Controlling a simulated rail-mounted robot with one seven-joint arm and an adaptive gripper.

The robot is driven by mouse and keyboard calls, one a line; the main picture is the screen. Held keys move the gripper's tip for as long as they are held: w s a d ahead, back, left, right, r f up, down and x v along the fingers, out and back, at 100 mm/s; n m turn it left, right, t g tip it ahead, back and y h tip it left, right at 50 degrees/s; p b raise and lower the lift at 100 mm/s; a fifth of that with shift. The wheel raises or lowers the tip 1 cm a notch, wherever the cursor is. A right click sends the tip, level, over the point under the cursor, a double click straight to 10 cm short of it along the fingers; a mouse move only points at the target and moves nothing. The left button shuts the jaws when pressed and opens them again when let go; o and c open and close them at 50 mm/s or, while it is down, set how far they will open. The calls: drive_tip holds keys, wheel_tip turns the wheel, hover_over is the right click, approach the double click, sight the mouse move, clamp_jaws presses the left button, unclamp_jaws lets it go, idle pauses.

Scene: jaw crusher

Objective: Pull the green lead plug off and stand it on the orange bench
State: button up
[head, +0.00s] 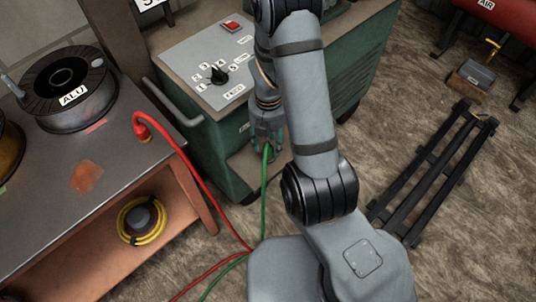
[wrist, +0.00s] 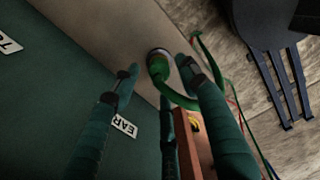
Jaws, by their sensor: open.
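The green lead plug (wrist: 157,66) sits in a round socket in a tan panel on the green machine, in the wrist view. Its green lead bends away to the right; in the head view the green lead (head: 264,185) hangs to the floor. My gripper (wrist: 158,72) is open, its teal fingers on either side of the plug with gaps visible. The head view shows my gripper (head: 266,136) low at the machine's front; the plug is mostly hidden there. The orange bench (head: 188,193) with a grey top stands at the left.
A red plug (head: 141,131) stands on the bench top, its red lead running to the floor. An ALU spool (head: 68,112) stands farther back. A control panel (head: 212,68) tops the machine. A black rack (head: 435,165) lies on the floor at right. The bench front has clear room.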

sight(268, 145)
wheel_tip(268, 145, down, 5)
drive_tip(key=b, duration=0.3)
drive_tip(key=shift+r, duration=0.2)
drive_tip(key=c, duration=0.4)
idle(0.8)
drive_tip(key=c, duration=0.7)
clamp_jaws()
drive_tip(key=o, duration=1.6)
unclamp_jaws()
drive_tip(key=shift+c, duration=0.2)
drive_tip(key=shift+r, duration=0.1)
wheel_tip(268, 145, up, 12)
drive_tip(key=shift+f, duration=0.1)
